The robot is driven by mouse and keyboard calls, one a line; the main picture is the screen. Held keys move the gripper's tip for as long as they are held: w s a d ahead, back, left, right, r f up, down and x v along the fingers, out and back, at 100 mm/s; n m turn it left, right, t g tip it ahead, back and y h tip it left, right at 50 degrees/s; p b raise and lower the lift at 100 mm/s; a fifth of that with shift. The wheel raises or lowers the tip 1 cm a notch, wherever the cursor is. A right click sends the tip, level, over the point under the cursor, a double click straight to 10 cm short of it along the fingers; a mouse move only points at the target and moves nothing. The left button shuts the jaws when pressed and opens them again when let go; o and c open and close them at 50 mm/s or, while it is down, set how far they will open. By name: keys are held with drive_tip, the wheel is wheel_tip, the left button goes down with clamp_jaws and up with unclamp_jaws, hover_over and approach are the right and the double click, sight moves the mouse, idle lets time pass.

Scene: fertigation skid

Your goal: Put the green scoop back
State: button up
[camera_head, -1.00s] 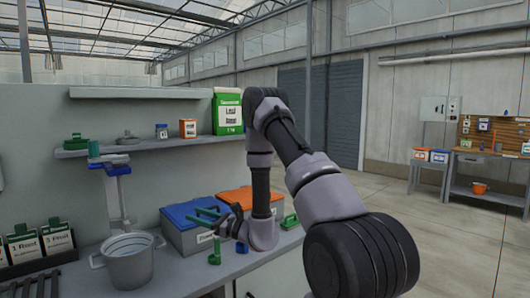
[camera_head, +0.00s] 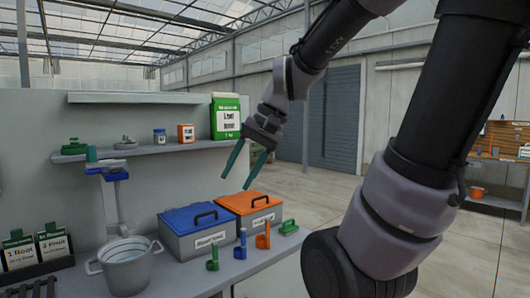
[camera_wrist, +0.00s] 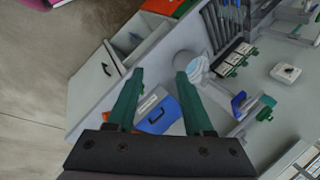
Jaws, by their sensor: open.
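Two green pieces stand on the bench. One upright green piece (camera_head: 212,258) is left of similar blue (camera_head: 240,244) and orange (camera_head: 263,237) pieces. A wider green piece (camera_head: 289,227) with a raised loop sits to their right. I cannot tell for certain which is the scoop. My gripper (camera_head: 235,183) is open and empty, in the air above the two lidded boxes, its green fingers pointing down and left. In the wrist view my gripper (camera_wrist: 160,72) shows both fingers apart with nothing between them.
A blue-lidded box (camera_head: 185,219) and an orange-lidded box (camera_head: 248,203) stand behind the small pieces. A grey bucket (camera_head: 127,270) is at left. A shelf (camera_head: 150,150) above holds jars and a green-and-white bag (camera_head: 226,117). Bench space in front is fairly clear.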

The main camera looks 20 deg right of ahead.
drive_tip(key=s+d+r+t+h, duration=0.1)
drive_tip(key=d+r+t+h, duration=0.2)
drive_tip(key=d+r+t, duration=0.1)
drive_tip(key=shift+d+r+n, duration=0.25)
drive_tip(key=shift+d+n, duration=0.15)
drive_tip(key=shift+d, duration=0.35)
